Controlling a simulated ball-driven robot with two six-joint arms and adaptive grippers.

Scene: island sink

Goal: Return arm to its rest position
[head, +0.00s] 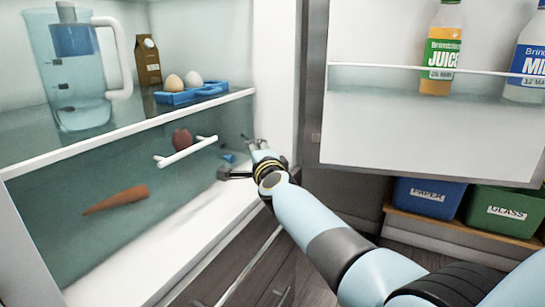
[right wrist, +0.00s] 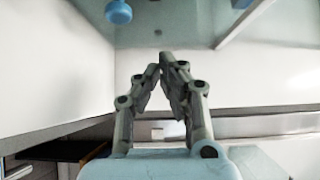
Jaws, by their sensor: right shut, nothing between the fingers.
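My right arm, light blue with dark joints, comes in from the lower right in the head view. Its gripper (head: 254,160) is at the right front edge of the open fridge, by the lower compartment. In the right wrist view the gripper's fingertips (right wrist: 163,62) meet, with nothing between them. A small blue object (head: 229,158) lies inside the fridge just beyond the gripper; a blue knob-like thing (right wrist: 118,12) shows at the top of the wrist view, apart from the fingers. My left gripper is not in view.
The fridge shelf (head: 130,130) holds a pitcher (head: 80,75), a carton (head: 147,60) and eggs in a blue tray (head: 190,93). A carrot (head: 115,200) lies below. The open door (head: 430,125) holds juice (head: 442,50) and milk (head: 528,55). Blue (head: 428,197) and green (head: 505,210) bins stand right.

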